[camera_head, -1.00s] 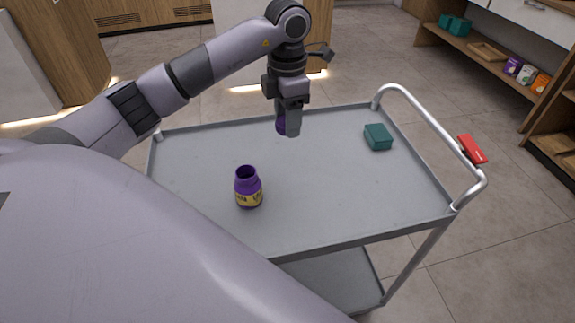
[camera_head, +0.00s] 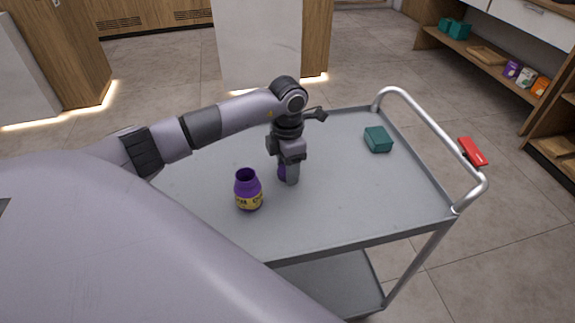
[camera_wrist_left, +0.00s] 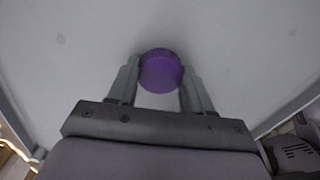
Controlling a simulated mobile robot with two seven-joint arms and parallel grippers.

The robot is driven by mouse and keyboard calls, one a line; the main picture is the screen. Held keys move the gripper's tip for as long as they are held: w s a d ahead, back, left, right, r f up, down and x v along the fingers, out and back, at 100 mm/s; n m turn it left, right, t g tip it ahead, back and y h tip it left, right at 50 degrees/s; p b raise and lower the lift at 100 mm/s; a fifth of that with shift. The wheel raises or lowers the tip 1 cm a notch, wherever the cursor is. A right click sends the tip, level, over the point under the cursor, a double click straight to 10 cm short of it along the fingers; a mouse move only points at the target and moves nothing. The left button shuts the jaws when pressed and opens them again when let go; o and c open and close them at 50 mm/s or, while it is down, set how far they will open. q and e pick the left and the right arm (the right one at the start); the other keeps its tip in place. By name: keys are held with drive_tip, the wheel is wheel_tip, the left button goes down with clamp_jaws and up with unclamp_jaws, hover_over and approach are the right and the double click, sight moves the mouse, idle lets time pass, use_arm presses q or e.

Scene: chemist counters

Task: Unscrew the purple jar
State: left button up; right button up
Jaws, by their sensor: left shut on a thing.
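The purple jar (camera_head: 248,192) with a yellow label stands upright and open on the grey cart top, its dark mouth facing up. My left gripper (camera_head: 287,178) is just right of the jar and low over the cart top. It is shut on the round purple lid (camera_head: 282,173), which is off the jar. In the left wrist view the lid (camera_wrist_left: 161,71) sits between the two fingertips. I cannot tell whether the lid touches the cart top. My right gripper is not in view.
The grey cart top (camera_head: 340,205) has a raised rim and a metal handle (camera_head: 432,118) at the right. A teal box (camera_head: 378,139) lies near the back right. The right half of the top is mostly clear.

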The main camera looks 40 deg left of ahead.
use_arm(q)
drive_tip(key=shift+f, duration=0.15)
drive_tip(key=o, duration=1.2)
drive_tip(key=shift+c, duration=0.2)
drive_tip(key=shift+r, duration=0.25)
wheel_tip(320, 180, up, 12)
drive_tip(key=shift+s+f, duration=0.1)
